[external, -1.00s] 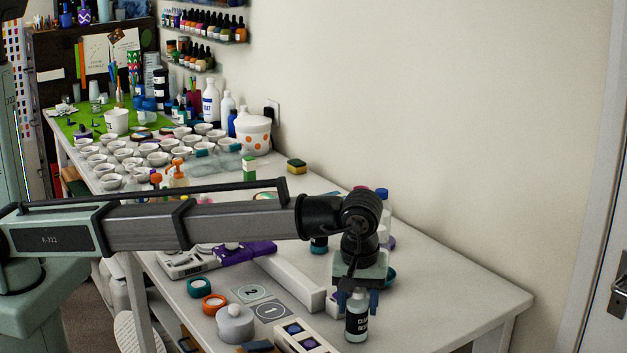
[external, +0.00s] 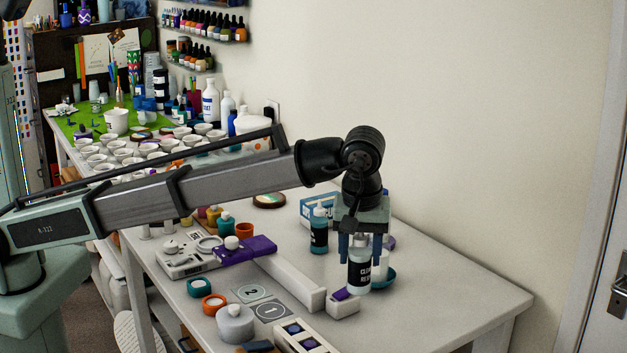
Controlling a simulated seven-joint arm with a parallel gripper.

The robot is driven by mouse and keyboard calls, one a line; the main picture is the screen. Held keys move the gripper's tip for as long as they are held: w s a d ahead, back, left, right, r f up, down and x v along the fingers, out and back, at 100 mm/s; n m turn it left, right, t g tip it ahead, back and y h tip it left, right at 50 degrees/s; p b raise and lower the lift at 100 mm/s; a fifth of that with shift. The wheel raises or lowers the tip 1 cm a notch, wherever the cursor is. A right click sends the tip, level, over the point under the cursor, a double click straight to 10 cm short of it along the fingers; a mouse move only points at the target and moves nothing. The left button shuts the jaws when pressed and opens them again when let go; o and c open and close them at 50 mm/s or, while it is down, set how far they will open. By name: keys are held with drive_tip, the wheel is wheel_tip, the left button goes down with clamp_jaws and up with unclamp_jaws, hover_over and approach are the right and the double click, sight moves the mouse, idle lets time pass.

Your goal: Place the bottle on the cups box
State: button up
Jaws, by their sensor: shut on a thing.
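My gripper (external: 360,246) points straight down at the right of the table, with its blue fingers shut on a bottle. The bottle (external: 360,274) is clear and pale, with a dark label reading something like "clear resin". It hangs upright, and its neck is between the fingers. A blue and white box (external: 318,209) stands behind and left of the gripper, partly hidden by it and by another bottle. It may be the cups box, but its print is too small to read. The held bottle is apart from this box.
A teal bottle with a dark label (external: 319,233) stands in front of the box. A teal dish (external: 384,278) is behind the held bottle. The table's right end is clear.

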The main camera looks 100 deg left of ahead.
wheel_tip(320, 180, up, 12)
drive_tip(key=shift+w+f, duration=0.1)
drive_tip(key=shift+f, duration=0.15)
drive_tip(key=s+a, duration=0.5)
drive_tip(key=a, duration=1.1)
drive_tip(key=s+a+m, duration=0.1)
drive_tip(key=s+a, duration=0.4)
drive_tip(key=a, duration=1.2)
drive_tip(key=s+a, duration=0.6)
drive_tip(key=a, duration=1)
drive_tip(key=shift+w+a+f, duration=0.1)
drive_tip(key=shift+f, duration=3.8)
drive_tip(key=shift+w+a+f, duration=0.1)
drive_tip(key=shift+f, duration=3.75)
drive_tip(key=shift+d, duration=0.1)
drive_tip(key=o, duration=1.2)
drive_tip(key=shift+f, duration=0.1)
